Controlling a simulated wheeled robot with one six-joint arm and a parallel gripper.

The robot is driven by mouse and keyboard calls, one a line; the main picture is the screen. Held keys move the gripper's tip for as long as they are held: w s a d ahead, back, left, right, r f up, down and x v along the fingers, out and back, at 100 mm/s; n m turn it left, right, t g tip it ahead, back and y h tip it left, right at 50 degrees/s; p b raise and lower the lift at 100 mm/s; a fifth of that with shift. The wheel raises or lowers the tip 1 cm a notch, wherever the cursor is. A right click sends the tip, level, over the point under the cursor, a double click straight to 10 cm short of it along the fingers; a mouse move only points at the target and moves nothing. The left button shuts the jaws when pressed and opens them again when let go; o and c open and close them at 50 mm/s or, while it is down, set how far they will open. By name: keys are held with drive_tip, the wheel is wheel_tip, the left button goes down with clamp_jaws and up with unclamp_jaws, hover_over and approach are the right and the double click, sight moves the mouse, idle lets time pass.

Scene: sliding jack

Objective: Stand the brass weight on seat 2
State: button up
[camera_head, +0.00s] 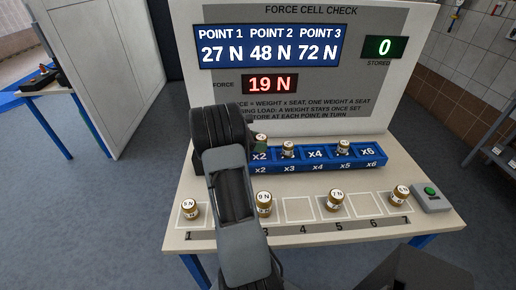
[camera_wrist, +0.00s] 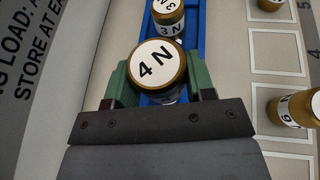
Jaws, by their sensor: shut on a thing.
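My gripper (camera_head: 260,141) is at the left end of the blue rail (camera_head: 315,166), by the mark x2. In the wrist view its green jaws (camera_wrist: 160,80) are shut on a brass weight (camera_wrist: 157,62) with a white top reading 4 N. The weight is over the rail, in line with it; its base is hidden, so I cannot tell whether it touches seat 2. In the head view my arm and jaws largely hide it. A 3 N weight (camera_wrist: 168,18) stands close beyond it, on seat 3 (camera_head: 289,150). Another small weight (camera_head: 343,148) stands on seat 5.
The panel's red display (camera_head: 270,84) reads 19 N; STORED (camera_head: 385,47) reads 0.

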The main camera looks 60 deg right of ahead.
drive_tip(key=shift+w+d+f, duration=0.2)
drive_tip(key=shift+w+f, duration=0.1)
drive_tip(key=shift+f, duration=0.1)
drive_tip(key=shift+f+p, duration=0.6)
drive_tip(key=shift+f, duration=0.9)
drive_tip(key=shift+f, duration=0.15)
drive_tip(key=o, duration=1.2)
